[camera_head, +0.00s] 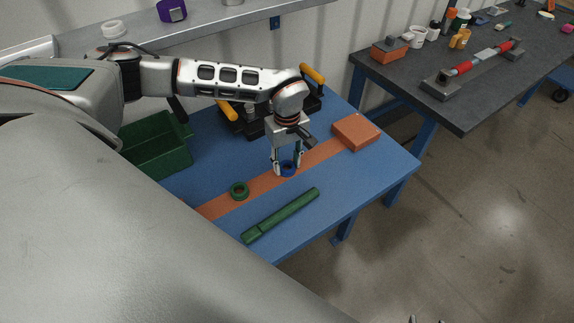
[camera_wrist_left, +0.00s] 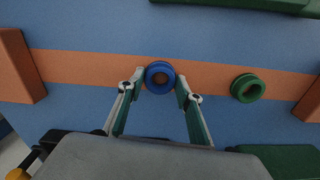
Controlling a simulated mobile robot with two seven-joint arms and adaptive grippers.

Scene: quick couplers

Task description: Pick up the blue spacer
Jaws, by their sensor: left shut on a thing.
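The blue spacer (camera_head: 288,173) is a short ring on the orange strip of the blue table. In the left wrist view the blue spacer (camera_wrist_left: 160,66) sits between my fingertips with its dark hole facing the camera. My left gripper (camera_head: 286,166) points down and is shut on the spacer, one finger on each side; it also shows in the left wrist view (camera_wrist_left: 161,83). I cannot tell whether the spacer touches the table. Two small tips at the bottom edge of the head view may be my right gripper (camera_head: 427,320); its state is unclear.
A green ring (camera_head: 239,191) lies on the strip, left of the spacer. A green rod (camera_head: 281,215) lies in front. An orange block (camera_head: 357,132) is at the right, a green bin (camera_head: 157,156) at the left. A dark fixture with yellow handles (camera_head: 232,114) stands behind.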

